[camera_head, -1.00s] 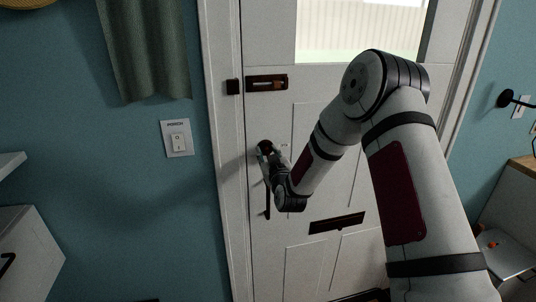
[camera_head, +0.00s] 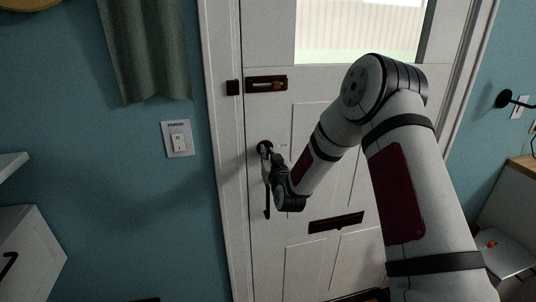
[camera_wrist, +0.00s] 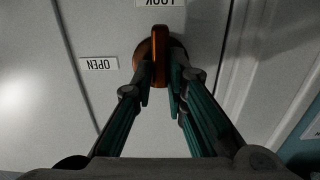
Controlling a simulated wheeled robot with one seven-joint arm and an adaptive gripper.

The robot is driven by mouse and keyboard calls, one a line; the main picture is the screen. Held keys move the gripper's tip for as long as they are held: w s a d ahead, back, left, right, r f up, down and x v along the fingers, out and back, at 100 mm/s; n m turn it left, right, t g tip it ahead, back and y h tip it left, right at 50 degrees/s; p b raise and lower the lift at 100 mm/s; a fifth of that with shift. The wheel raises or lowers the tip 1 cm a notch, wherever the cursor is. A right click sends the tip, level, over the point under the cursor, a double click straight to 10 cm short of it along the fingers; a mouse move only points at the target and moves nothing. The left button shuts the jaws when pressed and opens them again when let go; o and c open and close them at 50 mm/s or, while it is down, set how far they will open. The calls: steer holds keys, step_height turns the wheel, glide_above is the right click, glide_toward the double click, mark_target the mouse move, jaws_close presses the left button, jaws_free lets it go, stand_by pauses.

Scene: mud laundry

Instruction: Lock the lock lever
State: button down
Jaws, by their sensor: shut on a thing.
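The lock lever (camera_wrist: 160,54) is an orange-brown upright bar on a round brown base, fixed to the white door. In the wrist view it stands nearly vertical, its upper end close to the "LOCK" label (camera_wrist: 160,3); the "OPEN" label (camera_wrist: 99,64) is to its left. My gripper (camera_wrist: 160,98) is shut on the lever, with teal-sided fingers on either side of its lower part. In the head view, the dark round lock base (camera_head: 265,146) shows just above my gripper (camera_head: 266,166), and the lever itself is mostly hidden.
A long dark door handle (camera_head: 267,204) hangs below my gripper. A brown latch (camera_head: 266,83) is higher on the door, and a mail slot (camera_head: 336,222) is lower right. A light switch (camera_head: 178,139) is on the blue wall at left.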

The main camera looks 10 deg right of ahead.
steer(key=c, duration=1.6)
jaws_free()
steer(key=shift+c, duration=0.2)
steer(key=s, duration=1.2)
steer(key=shift+r, duration=0.1)
